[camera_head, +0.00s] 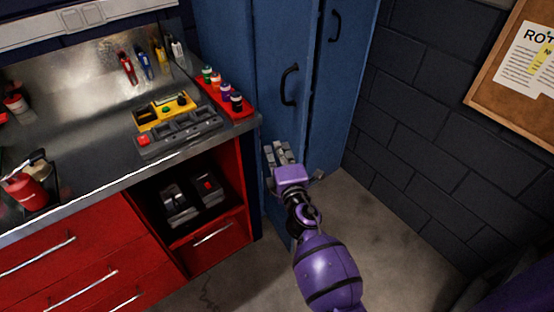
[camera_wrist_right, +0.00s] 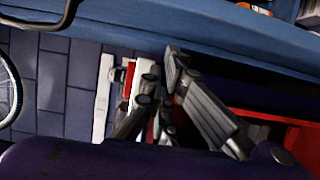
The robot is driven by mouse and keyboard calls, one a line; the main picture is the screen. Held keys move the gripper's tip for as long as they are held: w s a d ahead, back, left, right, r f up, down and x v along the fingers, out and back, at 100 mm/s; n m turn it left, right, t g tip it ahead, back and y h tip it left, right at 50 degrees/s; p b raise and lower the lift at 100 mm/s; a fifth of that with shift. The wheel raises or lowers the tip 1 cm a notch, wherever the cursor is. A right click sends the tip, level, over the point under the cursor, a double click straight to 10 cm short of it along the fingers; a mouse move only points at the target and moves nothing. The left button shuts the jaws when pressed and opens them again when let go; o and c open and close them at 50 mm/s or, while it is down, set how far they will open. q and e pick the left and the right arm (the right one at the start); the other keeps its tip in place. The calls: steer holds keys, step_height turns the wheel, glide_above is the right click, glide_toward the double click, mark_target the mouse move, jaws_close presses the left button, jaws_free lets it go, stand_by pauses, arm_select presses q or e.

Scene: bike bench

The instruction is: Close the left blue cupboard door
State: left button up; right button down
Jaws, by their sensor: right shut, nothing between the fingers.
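The blue cupboard stands at the top middle of the head view. Its left door (camera_head: 273,45) has a dark curved handle (camera_head: 289,85) and stands close to the right door (camera_head: 346,75), with a dark line between them. I cannot tell how far it is ajar. My right gripper (camera_head: 277,153) is shut and empty, in front of the left door's lower part, below the handle. It hides part of the door, and I cannot tell whether it touches it. The right wrist view shows the gripper's fingers (camera_wrist_right: 168,90) beside a blue panel (camera_wrist_right: 200,40). My left gripper is out of view.
A red workbench (camera_head: 90,245) with a metal top stands left of the cupboard. A dark block wall (camera_head: 440,130) is on the right. Bare floor (camera_head: 385,225) lies between.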

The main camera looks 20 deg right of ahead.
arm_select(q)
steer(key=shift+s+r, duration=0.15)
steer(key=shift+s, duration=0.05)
arm_select(e)
steer(key=shift+w+d, duration=0.25)
steer(key=shift+d, duration=1.05)
steer(key=shift+d, duration=0.1)
